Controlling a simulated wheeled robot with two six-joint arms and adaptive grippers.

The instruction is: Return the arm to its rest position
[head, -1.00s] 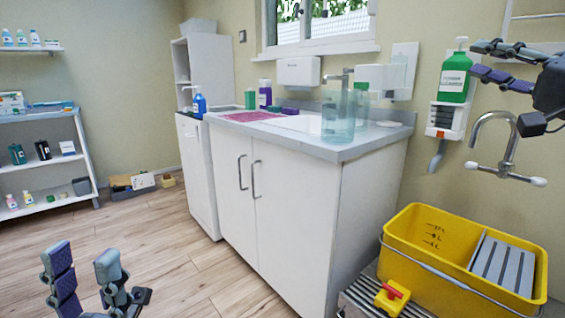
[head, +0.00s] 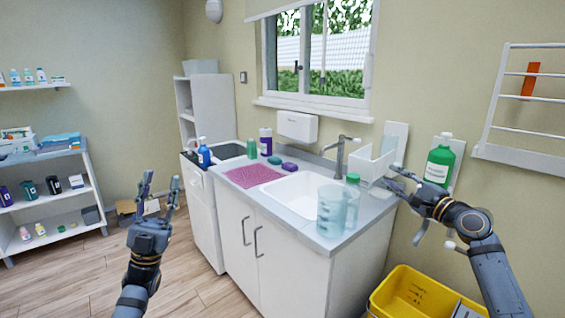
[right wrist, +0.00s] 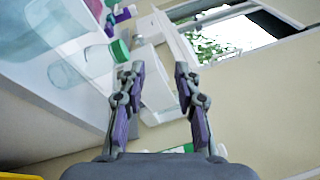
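My right gripper (head: 404,204) is open and empty, in front of the wall beside the counter's right end. In the right wrist view its two fingers (right wrist: 159,76) stand apart with nothing between them. My left gripper (head: 161,184) is open and empty, pointing up over the floor left of the white cabinet (head: 205,220). A clear jug (head: 333,212) and a clear bottle with a green cap (head: 353,190) stand on the counter near the right gripper, apart from it. The same bottle shows in the right wrist view (right wrist: 82,66).
A green dispenser bottle (head: 439,162) hangs on the wall right behind the right gripper. A yellow bucket (head: 410,293) is below it. The sink counter (head: 350,238) fills the middle. A wall rack (head: 530,128) is at the right. Floor is clear at lower left.

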